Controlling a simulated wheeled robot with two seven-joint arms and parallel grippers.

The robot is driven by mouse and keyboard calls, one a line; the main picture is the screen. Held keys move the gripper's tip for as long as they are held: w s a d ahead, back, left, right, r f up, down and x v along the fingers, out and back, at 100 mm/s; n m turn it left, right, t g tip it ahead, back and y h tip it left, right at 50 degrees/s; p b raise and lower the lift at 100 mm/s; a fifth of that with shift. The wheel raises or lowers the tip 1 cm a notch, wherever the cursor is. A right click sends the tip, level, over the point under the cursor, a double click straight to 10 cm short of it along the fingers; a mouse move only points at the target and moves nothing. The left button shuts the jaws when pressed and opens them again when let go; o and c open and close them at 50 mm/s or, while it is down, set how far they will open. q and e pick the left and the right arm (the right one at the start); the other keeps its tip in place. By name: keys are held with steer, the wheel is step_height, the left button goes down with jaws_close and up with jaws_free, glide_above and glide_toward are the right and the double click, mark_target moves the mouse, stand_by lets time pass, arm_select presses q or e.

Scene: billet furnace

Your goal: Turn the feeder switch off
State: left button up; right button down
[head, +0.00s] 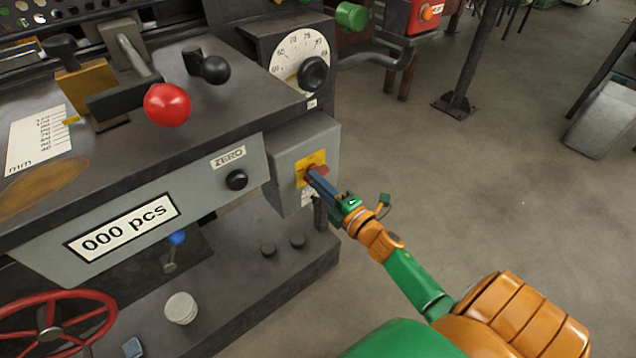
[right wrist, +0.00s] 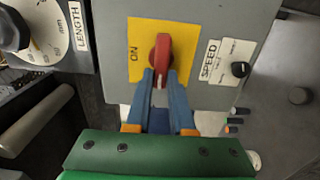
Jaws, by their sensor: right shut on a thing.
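The feeder switch is a red handle (head: 320,170) on a yellow plate (right wrist: 184,36), mounted on a grey box (head: 289,165) at the machine's right end. In the right wrist view the red handle (right wrist: 163,52) stands lengthwise in the picture, pointing toward the gripper. The word "ON" reads sideways on the plate left of the handle. My right gripper (head: 315,178) has its blue fingers shut on the lower part of the handle, which also shows in the right wrist view (right wrist: 160,80). The rest of the plate's lettering is hidden or unreadable. My left gripper is not in view.
A dial with a black knob (head: 314,72) sits above the box. Open floor (head: 480,190) lies right.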

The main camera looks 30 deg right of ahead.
stand_by(0.3)
steer(key=c, duration=0.8)
jaws_free()
steer(key=s, duration=0.7)
steer(key=shift+d, duration=0.3)
